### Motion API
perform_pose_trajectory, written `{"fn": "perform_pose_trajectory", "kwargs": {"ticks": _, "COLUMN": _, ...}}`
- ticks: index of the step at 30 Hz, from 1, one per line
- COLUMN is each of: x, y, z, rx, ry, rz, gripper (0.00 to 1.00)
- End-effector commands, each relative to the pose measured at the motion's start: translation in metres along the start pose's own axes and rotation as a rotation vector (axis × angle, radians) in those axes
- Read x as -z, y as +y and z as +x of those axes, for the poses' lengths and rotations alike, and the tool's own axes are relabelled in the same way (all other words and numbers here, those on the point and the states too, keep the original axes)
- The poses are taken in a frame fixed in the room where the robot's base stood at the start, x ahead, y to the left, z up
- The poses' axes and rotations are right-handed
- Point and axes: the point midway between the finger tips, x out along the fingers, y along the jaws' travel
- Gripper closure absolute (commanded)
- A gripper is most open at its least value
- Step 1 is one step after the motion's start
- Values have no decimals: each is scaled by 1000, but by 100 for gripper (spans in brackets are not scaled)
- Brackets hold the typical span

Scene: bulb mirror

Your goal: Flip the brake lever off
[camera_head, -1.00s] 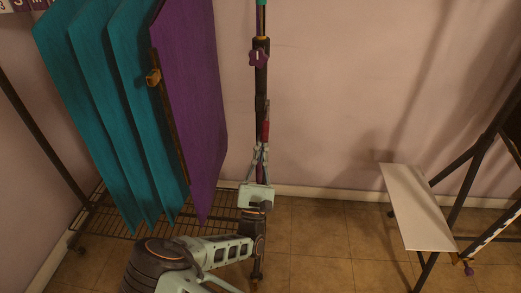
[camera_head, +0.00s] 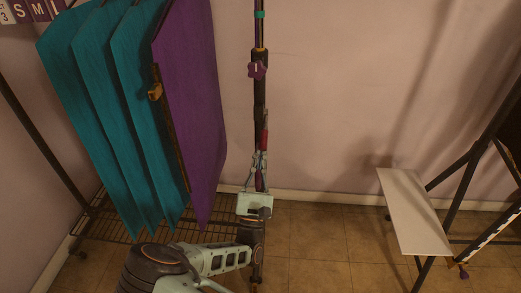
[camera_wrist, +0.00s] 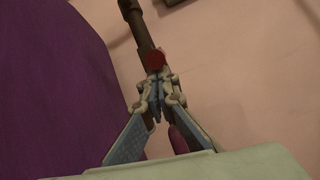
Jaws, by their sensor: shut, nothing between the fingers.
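A dark upright pole (camera_head: 260,100) stands against the wall, with a purple star-shaped knob (camera_head: 257,70) on it. A slim red part (camera_head: 265,138), which looks like the brake lever, runs along the pole at the level of my fingers. My gripper (camera_head: 258,156) is shut in front of the pole, its fingertips just below the upper end of the red part. In the wrist view my gripper (camera_wrist: 158,98) has its tips together, with a red end (camera_wrist: 155,60) just beyond them. A dark red piece (camera_wrist: 178,140) shows between the fingers lower down. Contact cannot be told.
A purple panel (camera_head: 190,110) hangs close to the left of the pole, with several teal panels (camera_head: 90,110) beside it above a wire rack (camera_head: 95,228). A white board (camera_head: 412,212) on a dark frame stands at the right. Wall and floor between are clear.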

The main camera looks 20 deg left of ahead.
Motion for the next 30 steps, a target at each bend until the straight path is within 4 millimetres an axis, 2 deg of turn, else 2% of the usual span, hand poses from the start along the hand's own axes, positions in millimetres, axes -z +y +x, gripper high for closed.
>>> {"fn": "perform_pose_trajectory", "kwargs": {"ticks": 11, "x": -19, "y": 4, "z": 6, "rx": 19, "ry": 91, "rz": -5, "gripper": 100}}
{"fn": "perform_pose_trajectory", "kwargs": {"ticks": 30, "x": -57, "y": 11, "z": 16, "rx": 81, "ry": 408, "rz": -20, "gripper": 100}}
